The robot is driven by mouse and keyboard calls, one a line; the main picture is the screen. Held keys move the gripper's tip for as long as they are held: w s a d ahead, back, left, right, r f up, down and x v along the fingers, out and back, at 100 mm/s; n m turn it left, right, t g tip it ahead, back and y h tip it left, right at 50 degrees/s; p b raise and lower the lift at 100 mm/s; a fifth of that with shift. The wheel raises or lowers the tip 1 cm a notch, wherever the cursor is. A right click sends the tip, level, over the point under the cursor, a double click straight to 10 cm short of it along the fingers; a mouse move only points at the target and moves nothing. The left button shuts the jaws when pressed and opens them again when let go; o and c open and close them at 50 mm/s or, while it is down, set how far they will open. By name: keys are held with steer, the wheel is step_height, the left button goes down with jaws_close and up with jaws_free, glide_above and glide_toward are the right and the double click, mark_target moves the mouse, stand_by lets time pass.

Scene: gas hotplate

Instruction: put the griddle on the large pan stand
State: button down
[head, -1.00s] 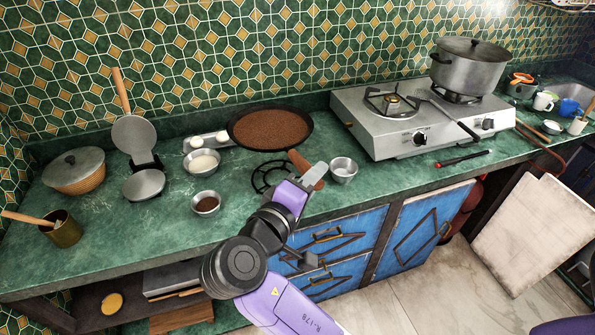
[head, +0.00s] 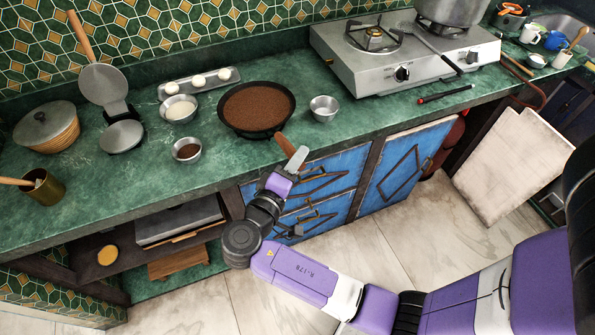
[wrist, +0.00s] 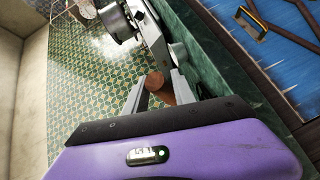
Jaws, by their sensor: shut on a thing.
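The griddle (head: 258,103) is a round dark pan with a brown inner surface and a wooden handle (head: 284,144) pointing toward the counter's front edge. My gripper (head: 294,157) is shut on that handle, whose brown end also shows between the fingers in the wrist view (wrist: 157,81). The griddle looks level, over the counter between two small bowls. The loose black ring stand seen on the counter earlier is hidden, apparently beneath it. I cannot tell whether the griddle touches the stand. Another pan stand (head: 374,37) is bare on the hotplate's left burner.
A small empty metal bowl (head: 323,108) is close right of the griddle, and a bowl of brown powder (head: 187,150) is to its left. An egg tray (head: 199,83) lies behind left. The hotplate (head: 400,68) stands right, with a pot (head: 452,12) on it.

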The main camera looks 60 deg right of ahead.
steer(key=shift+f, duration=2.4)
steer(key=c, duration=1.1)
jaws_free()
steer(key=shift+f, duration=0.15)
steer(key=shift+o, duration=0.2)
steer(key=shift+a, duration=0.15)
